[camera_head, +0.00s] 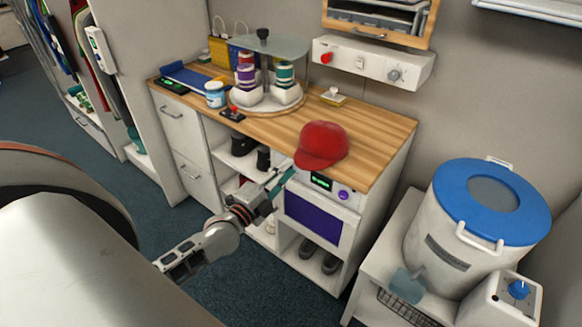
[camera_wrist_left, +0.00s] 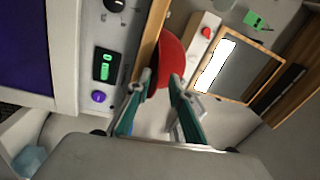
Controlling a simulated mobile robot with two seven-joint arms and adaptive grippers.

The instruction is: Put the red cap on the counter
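The red cap (camera_head: 322,144) sits at the front edge of the wooden counter (camera_head: 378,128), above the oven, with its brim toward my left gripper (camera_head: 282,177). The left gripper is just off the counter's front edge, beside the brim. In the left wrist view, its two teal fingers (camera_wrist_left: 161,78) stand apart, and the cap (camera_wrist_left: 171,57) shows between and beyond their tips. I cannot tell whether the fingers touch the brim. The cap's underside is hidden. My right gripper is in neither view.
A round stand (camera_head: 262,103) with spools, a jar (camera_head: 215,94) and a blue board (camera_head: 192,78) occupy the counter's back left. The oven (camera_head: 315,217) is below the front edge. A blue-lidded drum (camera_head: 487,203) stands right. The counter's right end is clear.

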